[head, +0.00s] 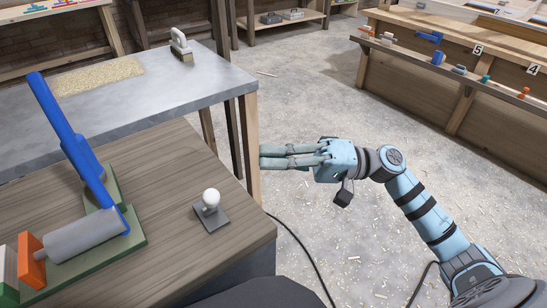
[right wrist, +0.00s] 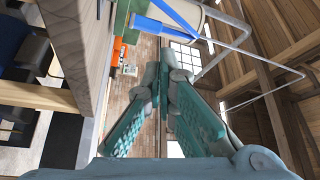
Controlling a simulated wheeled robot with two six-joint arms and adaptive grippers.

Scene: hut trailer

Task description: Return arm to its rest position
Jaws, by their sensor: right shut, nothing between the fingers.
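My right arm comes in from the lower right in the head view, light blue with dark bands. Its gripper (head: 263,157) is shut and empty, with its fingers pointing left. It hangs over open floor, close to the near right leg of the metal-topped table and beyond the wooden table's right edge. In the right wrist view the fingers of the right gripper (right wrist: 165,75) are together with nothing between them. My left gripper is not in view.
A wooden table (head: 160,263) holds a green-based device with a blue lever (head: 65,125) and a white-knobbed stamp (head: 210,204). A metal-topped table (head: 150,88) carries a brush (head: 181,45) and shavings. A workbench (head: 470,95) stands at the right. Floor between is clear apart from cables and chips.

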